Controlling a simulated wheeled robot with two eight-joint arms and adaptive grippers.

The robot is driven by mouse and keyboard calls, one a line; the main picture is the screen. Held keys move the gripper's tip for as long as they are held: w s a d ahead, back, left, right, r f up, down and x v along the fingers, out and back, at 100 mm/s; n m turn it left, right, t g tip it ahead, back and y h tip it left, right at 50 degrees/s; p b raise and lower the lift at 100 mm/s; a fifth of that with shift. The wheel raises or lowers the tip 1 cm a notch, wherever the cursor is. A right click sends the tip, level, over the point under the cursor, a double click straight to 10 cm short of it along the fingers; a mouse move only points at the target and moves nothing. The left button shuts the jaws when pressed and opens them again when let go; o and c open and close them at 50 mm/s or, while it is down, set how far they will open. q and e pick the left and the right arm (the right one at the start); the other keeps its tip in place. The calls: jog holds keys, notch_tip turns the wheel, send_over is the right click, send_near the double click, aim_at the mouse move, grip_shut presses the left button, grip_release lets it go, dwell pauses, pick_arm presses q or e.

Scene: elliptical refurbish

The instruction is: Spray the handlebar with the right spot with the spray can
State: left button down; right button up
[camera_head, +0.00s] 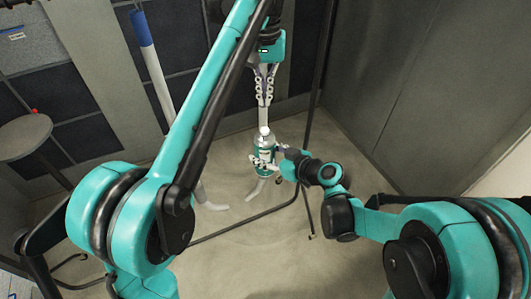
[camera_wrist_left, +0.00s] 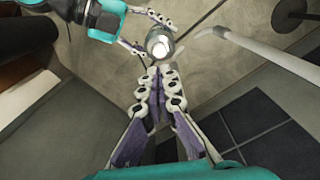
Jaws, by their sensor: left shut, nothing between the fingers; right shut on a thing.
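The spray can (camera_head: 264,134) is upright in the head view, with a white top and a teal-and-white body. My right gripper (camera_head: 265,158) is shut around its body from the right. The can's bright top (camera_wrist_left: 160,45) also shows in the left wrist view, beside the right gripper's fingers. My left gripper (camera_head: 263,103) points down just above the can, shut and empty; its fingertips (camera_wrist_left: 157,72) meet in the wrist view. One grey handlebar (camera_head: 160,78) with a blue end stands at left. A second curved grey handlebar (camera_head: 255,189) shows below the can, mostly hidden. No spot is discernible.
A round grey stool or table (camera_head: 24,137) stands at the far left. A thin black frame (camera_head: 245,219) crosses the floor. A grey wall panel (camera_head: 420,90) is at right.

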pick_arm(q)
notch_tip(320, 180, up, 8)
jog(key=shift+f, duration=0.2)
dwell(0.7)
